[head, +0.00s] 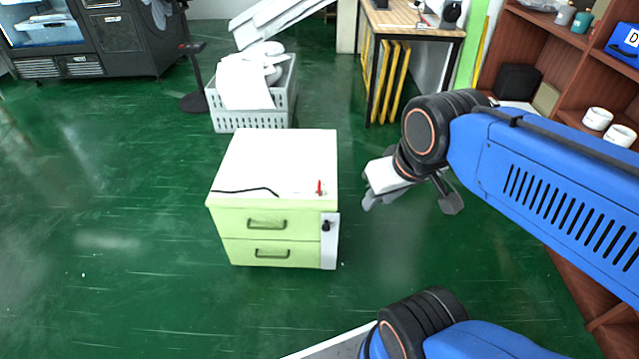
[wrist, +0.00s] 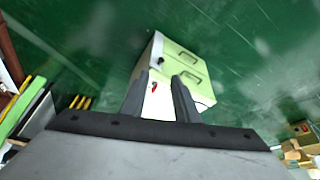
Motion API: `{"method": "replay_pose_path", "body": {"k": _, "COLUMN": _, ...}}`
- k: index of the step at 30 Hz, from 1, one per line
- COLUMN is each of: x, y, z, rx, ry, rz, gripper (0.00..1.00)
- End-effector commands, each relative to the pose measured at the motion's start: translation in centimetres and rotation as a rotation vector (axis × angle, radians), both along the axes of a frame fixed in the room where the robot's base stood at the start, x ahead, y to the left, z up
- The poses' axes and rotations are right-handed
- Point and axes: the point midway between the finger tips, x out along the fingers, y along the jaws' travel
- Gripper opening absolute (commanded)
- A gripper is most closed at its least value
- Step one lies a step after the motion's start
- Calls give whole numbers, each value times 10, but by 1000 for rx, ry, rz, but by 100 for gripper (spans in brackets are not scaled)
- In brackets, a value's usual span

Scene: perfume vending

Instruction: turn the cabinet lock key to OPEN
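A small cabinet (head: 272,215) with a white top and pale green drawers stands on the green floor, left of my gripper in the head view. A black lock key (head: 326,226) sits on the white strip at the right of its front. In the wrist view the cabinet (wrist: 172,72) appears turned around, with a dark key or lock (wrist: 160,60) near its upper left. My gripper (wrist: 159,76) is open, with the cabinet showing beyond its two separated fingers. It looks empty and apart from the key. The key's exact angle and any OPEN marking are too small to read.
A small red object (head: 319,188) and a dark cord (head: 245,191) lie on the cabinet top. A grey crate (head: 254,116) with white items stands behind it. A brown shelf (head: 567,60) rises at the right. Floor left of the cabinet is clear.

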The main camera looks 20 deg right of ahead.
Motion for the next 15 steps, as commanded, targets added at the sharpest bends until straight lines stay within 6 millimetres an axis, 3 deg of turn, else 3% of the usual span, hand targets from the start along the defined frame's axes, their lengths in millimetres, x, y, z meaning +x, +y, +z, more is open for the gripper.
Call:
{"method": "replay_pose_path", "body": {"k": 7, "x": 22, "y": 0, "z": 7, "rx": 10, "ry": 32, "rz": -24, "gripper": 28}}
{"method": "replay_pose_path", "body": {"k": 15, "x": 80, "y": 0, "z": 17, "rx": 35, "ry": 108, "rz": -94, "gripper": 28}}
